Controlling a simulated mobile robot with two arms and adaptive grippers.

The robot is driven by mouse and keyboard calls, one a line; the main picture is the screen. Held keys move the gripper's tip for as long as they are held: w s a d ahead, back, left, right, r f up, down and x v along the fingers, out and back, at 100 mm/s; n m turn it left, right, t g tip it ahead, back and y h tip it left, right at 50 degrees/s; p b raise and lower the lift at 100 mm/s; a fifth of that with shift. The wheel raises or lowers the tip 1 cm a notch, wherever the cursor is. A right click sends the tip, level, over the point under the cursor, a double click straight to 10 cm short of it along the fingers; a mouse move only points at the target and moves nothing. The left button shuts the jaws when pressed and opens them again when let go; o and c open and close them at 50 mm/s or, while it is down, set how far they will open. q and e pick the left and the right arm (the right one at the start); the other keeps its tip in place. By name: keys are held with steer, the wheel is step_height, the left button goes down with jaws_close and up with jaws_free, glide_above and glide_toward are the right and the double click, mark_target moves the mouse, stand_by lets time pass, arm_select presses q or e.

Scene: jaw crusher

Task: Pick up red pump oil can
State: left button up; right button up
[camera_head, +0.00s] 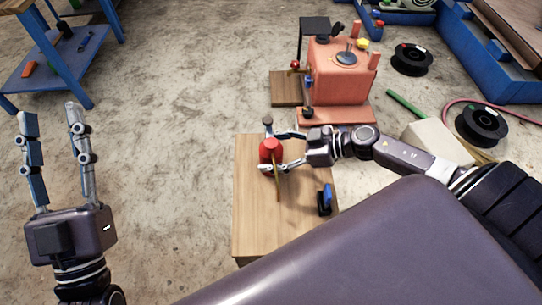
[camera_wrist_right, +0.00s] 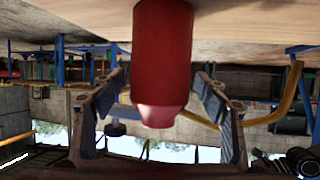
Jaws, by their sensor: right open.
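The red pump oil can (camera_head: 271,150) stands on the wooden table at its far left part. In the right wrist view the can (camera_wrist_right: 162,60) appears upside down, between the two fingers. My right gripper (camera_head: 280,151) is open, with one finger on the far side of the can and one on the near side. Its fingers also show in the right wrist view (camera_wrist_right: 162,100), with visible gaps on both sides of the can. My left gripper (camera_head: 52,118) is open and empty, raised over the floor at the left.
The wooden table (camera_head: 256,225) also holds a small blue-and-black object (camera_head: 325,199) at its right. A red machine (camera_head: 338,75) stands behind the table. Black spools (camera_head: 411,59) and a blue frame (camera_head: 464,50) lie at the right. A blue cart (camera_head: 62,65) stands at the far left.

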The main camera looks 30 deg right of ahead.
steer(key=shift+c, duration=0.5)
steer(key=c, duration=1.4)
steer(key=shift+c, duration=0.2)
steer(key=shift+r, duration=0.1)
